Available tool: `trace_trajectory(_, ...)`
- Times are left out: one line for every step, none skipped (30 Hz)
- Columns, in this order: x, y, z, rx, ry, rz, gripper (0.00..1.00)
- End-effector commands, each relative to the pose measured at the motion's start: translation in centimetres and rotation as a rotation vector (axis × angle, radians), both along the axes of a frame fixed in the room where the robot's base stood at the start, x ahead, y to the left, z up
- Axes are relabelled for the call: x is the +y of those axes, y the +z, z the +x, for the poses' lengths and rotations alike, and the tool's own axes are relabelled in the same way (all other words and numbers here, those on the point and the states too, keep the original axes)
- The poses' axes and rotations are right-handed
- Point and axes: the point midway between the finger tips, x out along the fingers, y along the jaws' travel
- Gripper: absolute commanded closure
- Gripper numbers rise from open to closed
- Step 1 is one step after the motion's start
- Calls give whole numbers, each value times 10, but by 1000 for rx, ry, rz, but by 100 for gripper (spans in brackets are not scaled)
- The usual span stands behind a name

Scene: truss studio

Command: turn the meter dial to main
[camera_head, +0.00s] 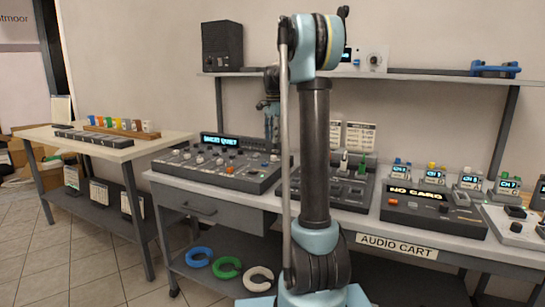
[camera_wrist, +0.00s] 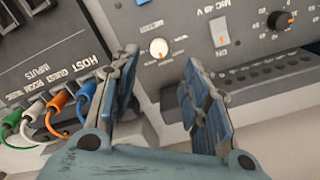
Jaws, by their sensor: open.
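The meter dial (camera_wrist: 159,48) is a small round white knob on a grey panel, beside printed lettering that reads METER. In the wrist view it lies between and just beyond the tips of my gripper (camera_wrist: 160,65). My gripper is open, its two blue padded fingers apart on either side, and nothing is held. I cannot read the dial's pointing mark or its position labels. In the head view my gripper (camera_head: 271,125) hangs over the right part of the mixing console (camera_head: 210,178). The dial cannot be made out there.
A white rocker switch (camera_wrist: 219,28) and a black knob (camera_wrist: 281,20) sit right of the dial. Left is an input box (camera_wrist: 45,65) with coloured cables. The cart's top (camera_head: 455,243) carries other consoles and small display units. A shelf (camera_head: 420,76) runs above.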

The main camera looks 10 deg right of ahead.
Motion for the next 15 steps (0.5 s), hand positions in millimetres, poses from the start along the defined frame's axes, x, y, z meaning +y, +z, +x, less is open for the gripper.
trace_trajectory(0, -10, 0, 0, 0, 0, 57)
trace_trajectory(0, -15, 0, 0, 0, 0, 57)
trace_trajectory(0, -22, 0, 0, 0, 0, 57)
trace_trajectory(0, -27, 0, 0, 0, 0, 57)
trace_trajectory(0, -33, 0, 0, 0, 0, 57)
trace_trajectory(0, -40, 1, 0, 0, 0, 57)
trace_trajectory(0, -45, 0, 0, 0, 0, 57)
trace_trajectory(0, -50, 0, 0, 0, 0, 57)
trace_trajectory(0, -56, 0, 0, 0, 0, 57)
trace_trajectory(0, -60, 0, 0, 0, 0, 57)
trace_trajectory(0, -64, 0, 0, 0, 0, 57)
trace_trajectory(0, -69, 0, 0, 0, 0, 57)
trace_trajectory(0, -72, 0, 0, 0, 0, 57)
trace_trajectory(0, -75, 0, 0, 0, 0, 57)
trace_trajectory(0, -79, 0, 0, 0, 0, 57)
